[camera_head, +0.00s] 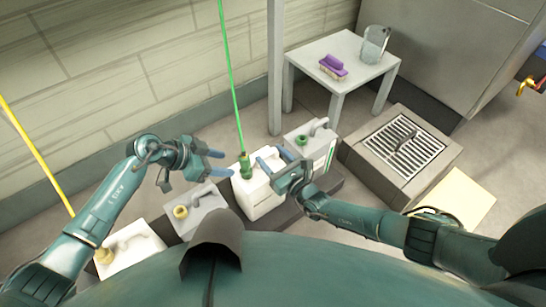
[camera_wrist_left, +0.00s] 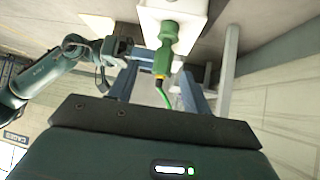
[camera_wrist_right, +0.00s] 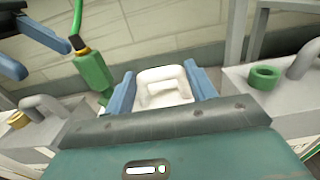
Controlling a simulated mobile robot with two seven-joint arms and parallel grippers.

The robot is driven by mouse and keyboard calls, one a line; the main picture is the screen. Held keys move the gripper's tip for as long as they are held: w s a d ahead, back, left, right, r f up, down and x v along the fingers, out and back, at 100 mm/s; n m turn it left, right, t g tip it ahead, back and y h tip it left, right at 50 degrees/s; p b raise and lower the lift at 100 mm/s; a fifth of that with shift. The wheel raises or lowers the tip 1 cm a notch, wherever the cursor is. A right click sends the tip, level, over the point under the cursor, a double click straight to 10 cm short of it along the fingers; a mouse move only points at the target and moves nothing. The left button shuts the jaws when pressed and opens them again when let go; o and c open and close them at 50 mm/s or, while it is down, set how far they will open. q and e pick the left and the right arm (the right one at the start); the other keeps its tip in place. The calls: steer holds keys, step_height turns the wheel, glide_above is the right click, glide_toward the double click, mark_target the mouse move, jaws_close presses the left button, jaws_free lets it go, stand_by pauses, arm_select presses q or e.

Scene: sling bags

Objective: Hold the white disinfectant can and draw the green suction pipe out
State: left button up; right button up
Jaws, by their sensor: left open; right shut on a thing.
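The white disinfectant can (camera_head: 258,198) stands upright on a dark low ledge. The green suction pipe (camera_head: 245,165) is seated in its top, with a thin green hose rising from it. My right gripper (camera_head: 275,160) is shut on the can's white handle (camera_wrist_right: 165,88), which shows between its blue fingers in the right wrist view. My left gripper (camera_head: 219,164) is open beside the pipe, its fingertips pointing at it. In the left wrist view the pipe's green fitting (camera_wrist_left: 166,50) lines up with the gap between the fingers; contact cannot be told. The pipe's lower end is hidden inside the can.
A grey can with a yellow cap (camera_head: 200,210) and a white can with a yellow hose (camera_head: 130,255) stand left. A grey can (camera_head: 308,138) stands close right. A small table (camera_head: 340,60) holds a purple brush (camera_head: 333,66) and a glass jar (camera_head: 375,44). A floor drain (camera_head: 408,150) is further right.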

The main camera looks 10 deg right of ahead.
mark_target(243, 168)
arm_select(q)
steer(key=shift+w+d+f+n+t, duration=0.25)
steer(key=shift+w+d+f+t, duration=0.15)
steer(key=shift+d+f, duration=0.4)
steer(key=shift+w+d+f+n+t, duration=0.3)
steer(key=shift+w+d+f, duration=0.15)
steer(key=shift+d, duration=0.6)
steer(key=shift+w+d+f+n+t, duration=0.3)
steer(key=shift+d+f, duration=0.35)
steer(key=shift+d, duration=0.3)
steer(key=shift+c, duration=0.3)
jaws_close()
steer(key=shift+r, duration=0.1)
step_height(243, 168, up, 22)
steer(key=shift+f, duration=0.2)
stand_by(3.0)
